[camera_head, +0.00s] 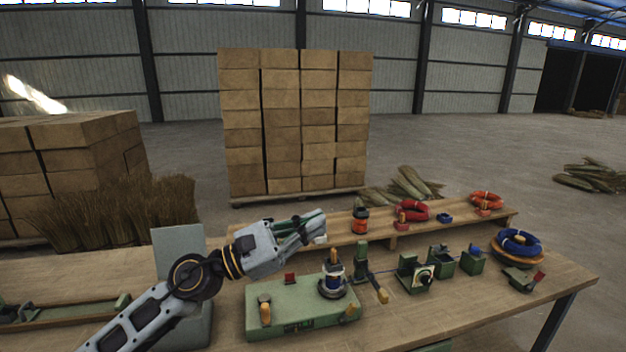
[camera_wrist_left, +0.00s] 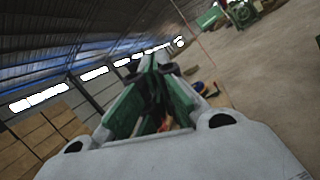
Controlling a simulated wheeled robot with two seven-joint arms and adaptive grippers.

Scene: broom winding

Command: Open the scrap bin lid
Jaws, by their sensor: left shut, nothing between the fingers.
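The scrap bin appears to be the grey box (camera_head: 190,328) at the lower left in the head view, partly hidden behind my left arm. A flat grey panel (camera_head: 178,245), which looks like its lid, stands upright at the box's back. My left gripper (camera_head: 318,227) is up and to the right of the box, above the bench and apart from the panel. Its fingers are shut and empty. They also show in the left wrist view (camera_wrist_left: 157,72), pointing away from the camera. My right gripper is not in view.
A green winding base (camera_head: 290,318) with a spool (camera_head: 333,284) is below my left gripper on the wooden bench (camera_head: 490,313). Green fixtures (camera_head: 416,276) and a blue coil (camera_head: 518,242) are farther right. A raised shelf (camera_head: 440,222) runs behind. Stacked boxes (camera_head: 297,120) stand beyond.

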